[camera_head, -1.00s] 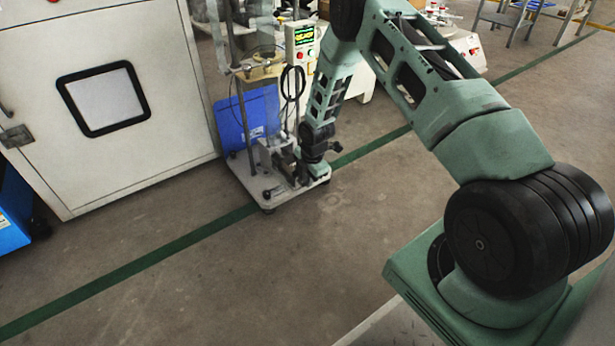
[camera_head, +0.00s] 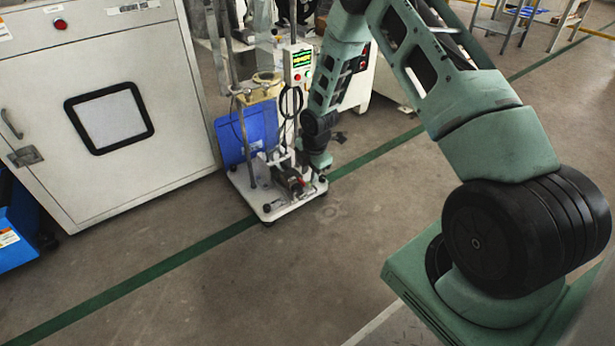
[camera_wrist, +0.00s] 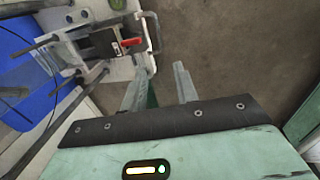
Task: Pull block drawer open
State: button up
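The block drawer (camera_wrist: 105,40), a dark and metal block with a red part on it, sits on the white base of the test machine. In the wrist view its metal loop handle (camera_wrist: 158,35) faces right.
The machine's white base plate (camera_head: 262,205) stands on the floor across a green line. A blue panel (camera_head: 245,135) and thin posts rise behind it. A white cabinet (camera_head: 185,150) is at the left. The floor in front and to the right is clear.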

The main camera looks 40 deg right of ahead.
notch_tip(320, 180, up, 6)
jog(key=s+p, duration=0.1)
jog(key=p, duration=0.1)
dwell(0.5)
jog(key=s+a+r+m+p, duration=0.15)
jog(key=s+a+r, duration=0.25)
jog(key=a+r, duration=0.5)
jog(key=s+a+r+m+p, duration=0.1)
jog(key=s+a+r+m, duration=0.25)
jog(key=a+r, duration=0.55)
jog(key=s+a+r+m+g+p, duration=0.1)
jog(key=s+a+r+m, duration=0.15)
jog(key=s+r, duration=0.4)
jog(key=s+a+r+m+p, duration=0.1)
jog(key=s+a+r+m, duration=0.15)
jog(key=s, duration=0.75)
jog(key=s+a+r+m+g+p, duration=0.15)
jog(key=s+a+r, duration=0.3)
jog(key=s, duration=0.45)
notch_tip(320, 180, up, 37)
jog(key=p, duration=3.7)
jog(key=shift+w+d, duration=0.25)
jog(key=shift+w, duration=0.15)
